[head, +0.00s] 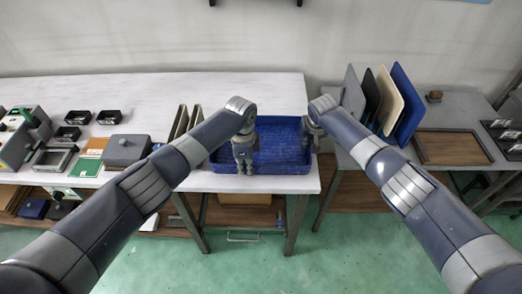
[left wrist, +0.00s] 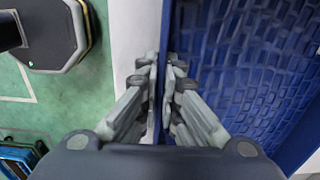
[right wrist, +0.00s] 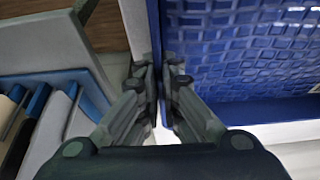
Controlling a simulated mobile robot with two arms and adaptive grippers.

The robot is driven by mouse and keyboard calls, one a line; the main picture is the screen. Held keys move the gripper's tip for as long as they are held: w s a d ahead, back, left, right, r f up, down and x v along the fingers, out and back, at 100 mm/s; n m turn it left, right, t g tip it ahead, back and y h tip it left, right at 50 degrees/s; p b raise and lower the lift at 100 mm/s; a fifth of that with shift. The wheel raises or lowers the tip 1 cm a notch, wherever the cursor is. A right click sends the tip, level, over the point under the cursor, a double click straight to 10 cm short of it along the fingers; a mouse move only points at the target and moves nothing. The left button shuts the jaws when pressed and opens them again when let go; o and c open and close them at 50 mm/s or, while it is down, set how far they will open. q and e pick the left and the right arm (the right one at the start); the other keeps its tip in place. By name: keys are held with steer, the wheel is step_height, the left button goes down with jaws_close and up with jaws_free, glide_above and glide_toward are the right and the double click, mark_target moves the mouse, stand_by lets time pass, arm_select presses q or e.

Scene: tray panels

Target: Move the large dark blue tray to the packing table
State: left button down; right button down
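The large dark blue tray (head: 283,160) has a textured floor and is at the right end of the long white table (head: 215,95), close to its front edge. My left gripper (head: 243,165) is at the tray's left side. In the left wrist view its fingers (left wrist: 164,75) are shut with the blue wall between them. My right gripper (head: 311,138) is at the opposite side. In the right wrist view its fingers (right wrist: 157,75) are shut on the other wall. My forearms hide part of both sides. No table is marked as the packing table.
Upright panels, grey, black, beige and blue (head: 408,103), stand on the grey table (head: 455,115) just right of the tray. A brown tray (head: 452,147) lies beyond them. Small black bins and a grey box (head: 127,150) are at the left. The white table's back middle is clear.

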arm_select(q)
steer(key=c, duration=1.8)
jaws_free()
arm_select(e)
steer(key=c, duration=1.8)
jaws_free()
arm_select(q)
steer(key=shift+r, duration=0.1)
step_height(320, 180, up, 12)
arm_select(e)
steer(key=v, duration=1.2)
